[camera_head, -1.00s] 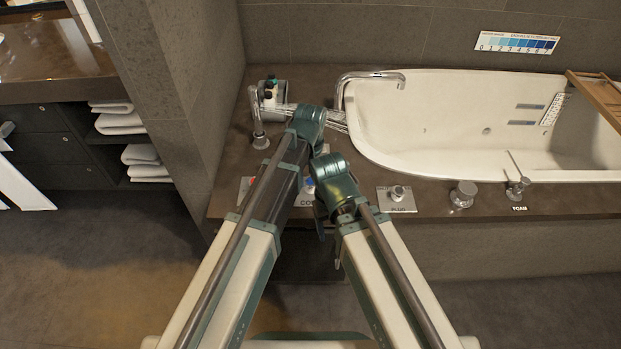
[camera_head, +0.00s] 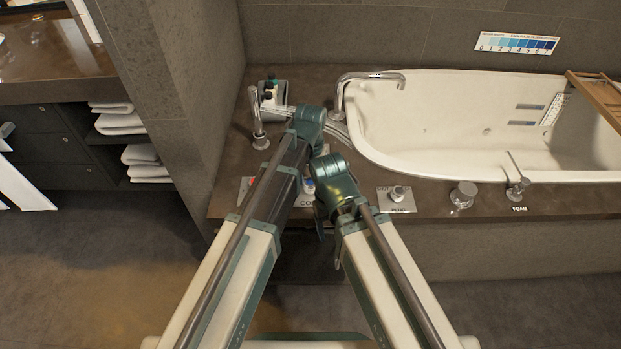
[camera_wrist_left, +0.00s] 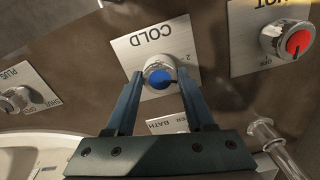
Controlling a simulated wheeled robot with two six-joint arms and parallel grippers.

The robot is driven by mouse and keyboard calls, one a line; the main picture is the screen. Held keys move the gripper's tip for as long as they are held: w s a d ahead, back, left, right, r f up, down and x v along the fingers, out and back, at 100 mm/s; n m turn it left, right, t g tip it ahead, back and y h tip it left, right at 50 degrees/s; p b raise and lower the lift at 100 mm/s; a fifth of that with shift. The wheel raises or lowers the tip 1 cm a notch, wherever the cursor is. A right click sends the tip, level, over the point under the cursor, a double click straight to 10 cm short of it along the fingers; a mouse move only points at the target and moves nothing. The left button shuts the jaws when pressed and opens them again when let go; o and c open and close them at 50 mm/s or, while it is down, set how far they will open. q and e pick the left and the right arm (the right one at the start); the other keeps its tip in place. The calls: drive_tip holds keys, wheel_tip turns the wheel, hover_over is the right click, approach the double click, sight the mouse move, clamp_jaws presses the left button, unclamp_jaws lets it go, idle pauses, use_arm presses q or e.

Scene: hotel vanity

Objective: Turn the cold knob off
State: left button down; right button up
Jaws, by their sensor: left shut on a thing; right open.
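The cold knob (camera_wrist_left: 159,73) is chrome with a blue cap and sits on a silver COLD plate (camera_wrist_left: 180,38) in the left wrist view. My left gripper (camera_wrist_left: 160,82) has its two dark fingers on either side of the knob and is shut on it. In the head view the knob (camera_head: 308,186) is mostly hidden by my arms, and part of its plate (camera_head: 305,202) shows. My right gripper (camera_head: 321,222) hangs below the right wrist, dark and mostly hidden; it is open, with nothing seen in it.
The red-capped hot knob (camera_wrist_left: 299,42) is beside the cold plate. A plug knob (camera_head: 397,193), a large chrome knob (camera_head: 463,194) and a foam knob (camera_head: 518,188) line the deck to the right. The white tub (camera_head: 375,130) and spout (camera_head: 370,76) lie behind.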

sight(310, 181)
use_arm(q)
drive_tip(key=m, duration=0.6)
drive_tip(key=shift+m, duration=0.3)
drive_tip(key=m, duration=0.6)
drive_tip(key=shift+m, duration=0.4)
drive_tip(key=shift+c, duration=1.3)
unclamp_jaws()
drive_tip(key=shift+r, duration=0.1)
wheel_tip(310, 181, up, 14)
drive_tip(key=p, duration=1.3)
drive_tip(key=shift+f+p, duration=0.2)
drive_tip(key=shift+p, duration=0.2)
